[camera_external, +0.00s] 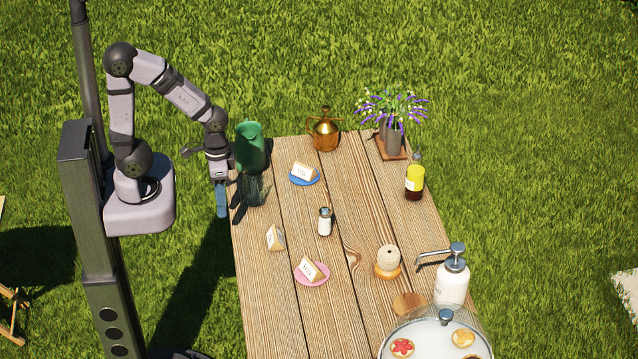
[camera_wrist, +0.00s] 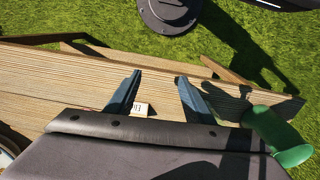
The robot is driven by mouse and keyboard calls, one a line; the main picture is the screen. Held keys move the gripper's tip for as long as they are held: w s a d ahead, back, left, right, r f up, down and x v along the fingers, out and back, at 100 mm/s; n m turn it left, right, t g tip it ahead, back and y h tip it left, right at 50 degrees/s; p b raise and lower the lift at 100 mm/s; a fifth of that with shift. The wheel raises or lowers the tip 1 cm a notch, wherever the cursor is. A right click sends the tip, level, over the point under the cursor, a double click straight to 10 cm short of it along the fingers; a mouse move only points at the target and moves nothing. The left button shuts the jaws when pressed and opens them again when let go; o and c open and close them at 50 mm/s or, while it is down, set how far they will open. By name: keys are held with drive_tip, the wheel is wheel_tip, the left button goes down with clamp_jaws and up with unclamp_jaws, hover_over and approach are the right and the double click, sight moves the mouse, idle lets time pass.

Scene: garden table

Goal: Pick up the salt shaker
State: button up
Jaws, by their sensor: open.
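The salt shaker (camera_external: 325,222) stands upright near the middle of the wooden table (camera_external: 345,310). It is white with a dark cap. I do not see it in the wrist view. My gripper (camera_external: 221,200) points down at the table's left edge, to the left of the shaker and well apart from it. In the wrist view my gripper (camera_wrist: 157,95) is open, its two blue-grey fingers apart, with nothing held between them.
A green pitcher (camera_external: 250,147) stands close beside my gripper. Wedge-shaped blocks lie on a blue plate (camera_external: 304,180), on a pink plate (camera_external: 312,272) and on bare wood (camera_external: 276,238). A soap dispenser (camera_external: 452,283) and a round tray (camera_external: 400,336) stand at the front right.

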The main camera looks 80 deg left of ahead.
drive_tip(key=w+d+r+n+g+h+p, duration=0.1)
drive_tip(key=w+d+n+h+p, duration=0.35)
drive_tip(key=d+n, duration=0.3)
drive_tip(key=n+t+h+p, duration=0.4)
drive_tip(key=n+t+h, duration=0.2)
drive_tip(key=n, duration=0.7)
hover_over(327, 209)
drive_tip(key=s+d, duration=0.5)
drive_tip(key=s, duration=0.2)
drive_tip(key=w+a+n+t, duration=0.1)
drive_tip(key=w, duration=0.1)
drive_tip(key=w+a+n+t, duration=0.1)
drive_tip(key=w+a+n, duration=0.1)
drive_tip(key=w+a+f+n+t+p, duration=0.1)
drive_tip(key=w+a+n+t, duration=0.1)
drive_tip(key=w, duration=0.1)
drive_tip(key=shift+f+p, duration=0.65)
drive_tip(key=shift+f, duration=1.4)
drive_tip(key=shift+f, duration=0.1)
